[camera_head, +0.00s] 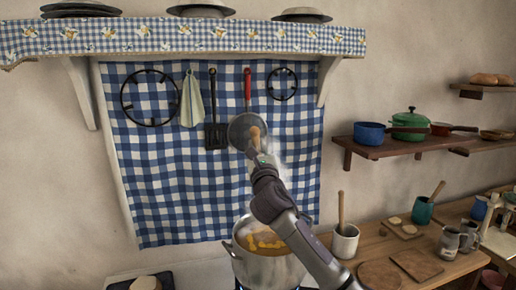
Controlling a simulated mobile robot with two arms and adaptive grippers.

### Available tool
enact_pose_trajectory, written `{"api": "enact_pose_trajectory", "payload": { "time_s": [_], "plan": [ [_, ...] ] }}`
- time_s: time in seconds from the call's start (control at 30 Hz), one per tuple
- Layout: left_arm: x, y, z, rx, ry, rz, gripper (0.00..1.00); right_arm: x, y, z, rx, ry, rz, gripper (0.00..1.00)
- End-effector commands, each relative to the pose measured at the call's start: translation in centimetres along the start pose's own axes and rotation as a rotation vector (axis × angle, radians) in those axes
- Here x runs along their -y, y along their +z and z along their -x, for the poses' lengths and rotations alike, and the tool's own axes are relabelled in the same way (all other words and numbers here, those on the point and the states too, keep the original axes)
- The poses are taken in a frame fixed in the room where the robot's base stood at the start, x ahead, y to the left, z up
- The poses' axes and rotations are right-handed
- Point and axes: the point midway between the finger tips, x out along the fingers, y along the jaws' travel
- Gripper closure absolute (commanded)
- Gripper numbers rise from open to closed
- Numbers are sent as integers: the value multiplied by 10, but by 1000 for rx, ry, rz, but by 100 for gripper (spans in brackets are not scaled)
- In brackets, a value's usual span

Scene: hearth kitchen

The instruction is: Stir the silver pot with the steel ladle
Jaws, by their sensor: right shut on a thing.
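The silver pot (268,272) stands at the bottom centre with orange-yellow pieces in its contents. My right arm comes up from the lower right and covers the pot's right side. My left gripper is out of view.
A white crock (345,242) stands right of the pot on the wooden counter, with boards and mugs further right. A shelf (375,149) holds pots.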

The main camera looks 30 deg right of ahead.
Motion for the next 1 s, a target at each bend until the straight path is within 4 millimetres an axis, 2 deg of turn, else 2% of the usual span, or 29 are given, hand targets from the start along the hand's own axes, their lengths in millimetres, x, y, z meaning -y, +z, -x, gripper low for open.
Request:
{"api": "enact_pose_trajectory", "payload": {
  "time_s": [0.03,0.23,0.33,0.47,0.7,1.0],
  "plan": [
    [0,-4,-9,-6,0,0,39,-2,-8,3,1,0,-1,100],
    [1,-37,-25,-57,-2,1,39,-8,-21,10,0,0,-1,100],
    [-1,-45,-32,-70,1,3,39,-10,-27,14,0,0,-1,100],
    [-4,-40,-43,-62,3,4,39,-13,-36,18,0,0,0,100],
    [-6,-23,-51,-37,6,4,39,-12,-53,20,0,0,2,100],
    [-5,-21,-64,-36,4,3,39,-12,-76,25,0,-1,2,100]
  ]
}}
